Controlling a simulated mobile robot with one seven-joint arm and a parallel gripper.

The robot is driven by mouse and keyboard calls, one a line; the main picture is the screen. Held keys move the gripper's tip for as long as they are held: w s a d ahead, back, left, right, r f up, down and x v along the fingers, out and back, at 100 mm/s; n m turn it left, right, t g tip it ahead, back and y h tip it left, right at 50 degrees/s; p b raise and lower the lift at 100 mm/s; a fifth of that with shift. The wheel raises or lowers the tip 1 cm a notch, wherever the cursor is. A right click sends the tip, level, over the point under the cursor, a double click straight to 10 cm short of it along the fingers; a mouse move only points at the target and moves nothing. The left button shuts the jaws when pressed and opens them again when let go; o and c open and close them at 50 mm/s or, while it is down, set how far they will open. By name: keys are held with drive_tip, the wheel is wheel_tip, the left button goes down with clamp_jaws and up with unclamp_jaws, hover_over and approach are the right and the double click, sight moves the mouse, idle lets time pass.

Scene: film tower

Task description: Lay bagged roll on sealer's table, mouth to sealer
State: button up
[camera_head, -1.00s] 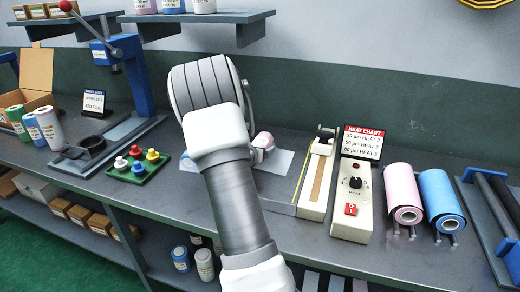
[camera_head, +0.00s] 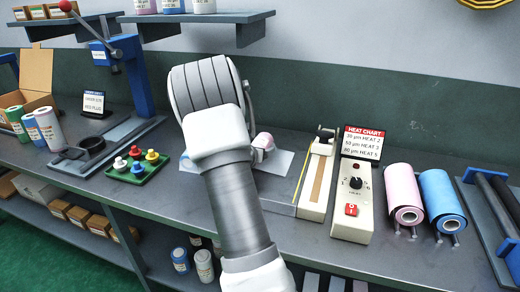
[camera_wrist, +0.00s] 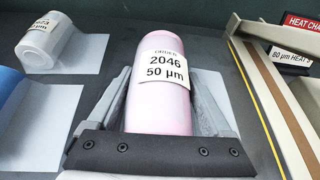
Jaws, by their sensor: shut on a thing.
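My gripper (camera_wrist: 160,95) is shut on a pink roll (camera_wrist: 158,105) with a white label reading order 2046, 50 µm. The roll lies lengthwise between the two grey fingers. A pale, flat sheet of film (camera_wrist: 218,98) shows to its right, on the sealer's side. In the head view the pink roll (camera_head: 264,142) peeks out right of my wrist; my fingers are hidden there. The sealer (camera_head: 318,180), a cream bar with a brown strip, stands just right of the roll; its bar (camera_wrist: 275,95) also shows in the wrist view. I cannot tell whether the roll touches the table.
The sealer's control box (camera_head: 352,205) and heat chart (camera_head: 362,142) stand right of the bar. Pink (camera_head: 402,192) and blue (camera_head: 438,195) film rolls lie farther right. A white bagged roll (camera_wrist: 45,40) lies left in the wrist view. A green tray of knobs (camera_head: 138,167) is left.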

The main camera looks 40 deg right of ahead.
drive_tip(key=o, duration=1.5)
drive_tip(key=shift+a, duration=0.1)
drive_tip(key=p+v, duration=0.1)
drive_tip(key=v, duration=1.6)
drive_tip(key=shift+s+a+p, duration=0.1)
drive_tip(key=shift+s+p, duration=0.05)
drive_tip(key=shift+p, duration=0.2)
